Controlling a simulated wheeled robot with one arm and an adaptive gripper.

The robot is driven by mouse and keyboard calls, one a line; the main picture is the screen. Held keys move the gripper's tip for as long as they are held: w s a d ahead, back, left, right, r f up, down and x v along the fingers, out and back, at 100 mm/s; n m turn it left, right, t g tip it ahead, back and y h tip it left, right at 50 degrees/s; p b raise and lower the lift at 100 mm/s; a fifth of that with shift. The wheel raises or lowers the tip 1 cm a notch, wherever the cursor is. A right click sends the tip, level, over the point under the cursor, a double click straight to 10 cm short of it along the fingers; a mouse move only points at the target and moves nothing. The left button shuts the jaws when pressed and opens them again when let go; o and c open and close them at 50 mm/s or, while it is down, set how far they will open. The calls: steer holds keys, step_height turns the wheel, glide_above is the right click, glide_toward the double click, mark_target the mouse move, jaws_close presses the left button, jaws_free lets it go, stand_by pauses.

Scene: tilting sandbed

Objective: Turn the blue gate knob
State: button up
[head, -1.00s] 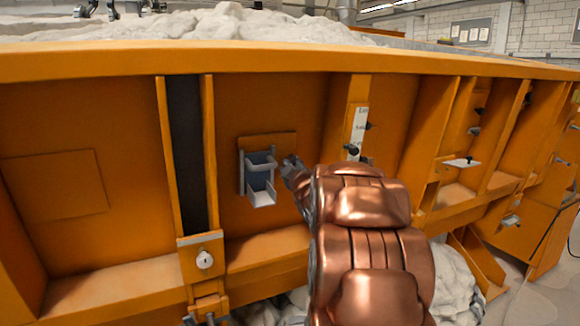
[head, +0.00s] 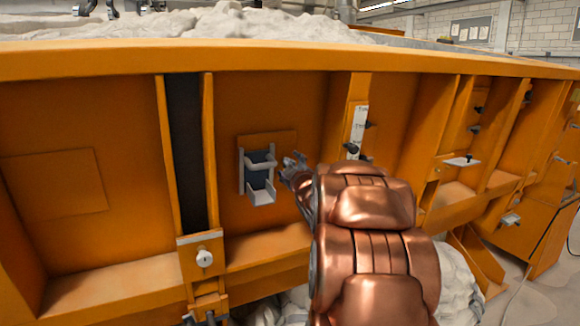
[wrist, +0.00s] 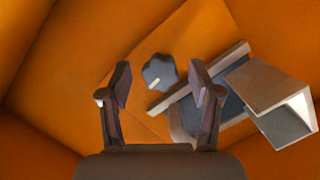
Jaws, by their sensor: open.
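The blue gate knob (wrist: 160,69) is a small dark blue-grey lobed knob with a white mark, on the orange panel in the wrist view. My gripper (wrist: 160,82) is open, with one finger to each side of the knob in that view. A gap shows on both sides, and I cannot tell how far the fingertips are from the panel. In the head view my gripper (head: 295,167) is just right of the metal gate (head: 241,172). The knob cannot be made out there.
A metal chute (head: 262,196) juts out below the gate and shows close to the right finger in the wrist view (wrist: 265,88). Orange ribs (head: 209,150) flank the panel bay. The sandbed's rim (head: 290,62) runs above.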

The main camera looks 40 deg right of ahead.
steer(key=v, duration=1.1)
steer(key=shift+d, duration=0.1)
stand_by(0.4)
steer(key=s+a+f+m+g+y+p, duration=0.2)
steer(key=a+f+g, duration=0.3)
steer(key=a, duration=0.4)
steer(key=s+a+f+m+g+y+p, duration=0.2)
steer(key=s+a+f+g+y, duration=0.15)
steer(key=a+f, duration=0.45)
steer(key=s+a+f+g+y+p, duration=0.1)
steer(key=s+a+g+y+p, duration=0.2)
steer(key=s+a+g, duration=0.6)
steer(key=s+a, duration=1.2)
steer(key=s, duration=0.1)
steer(key=shift+s+f+p, duration=0.4)
